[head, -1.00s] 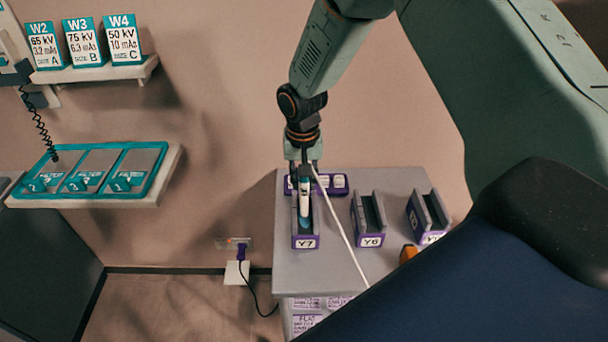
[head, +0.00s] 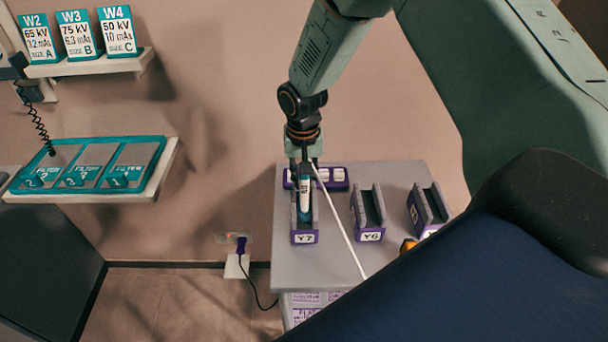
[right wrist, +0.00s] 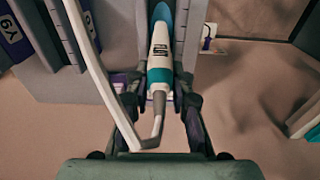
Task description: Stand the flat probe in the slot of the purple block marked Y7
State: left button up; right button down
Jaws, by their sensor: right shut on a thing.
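The flat probe (head: 305,196) is white with a teal end and a pale cable, and it stands roughly upright at the Y7 block. My right gripper (head: 304,166) is above the block and shut on the probe's upper part. The right wrist view shows the probe (right wrist: 161,55) between the fingers of that gripper (right wrist: 160,100). The purple-and-grey Y7 block (head: 305,238) stands at the table's left; the probe's teal end is between its grey walls. How deep it sits is hidden. My left gripper is not in view.
The Y6 block (head: 370,235) and another slotted block (head: 427,208) stand to the right on the grey table (head: 335,262). A purple rack (head: 335,178) is behind. The cable (head: 340,226) runs across the table. A dark blue surface (head: 480,285) fills the lower right.

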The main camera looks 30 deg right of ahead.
jog(key=shift+s+a, duration=0.1)
jog(key=shift+a, duration=0.1)
jog(key=shift+d+f, duration=0.15)
jog(key=c, duration=1.5)
grip_release()
jog(key=o, duration=0.4)
jog(key=r, duration=1.2)
jog(key=shift+s+a+r, duration=0.1)
jog(key=shift+s+a, duration=0.25)
jog(key=shift+w, duration=0.1)
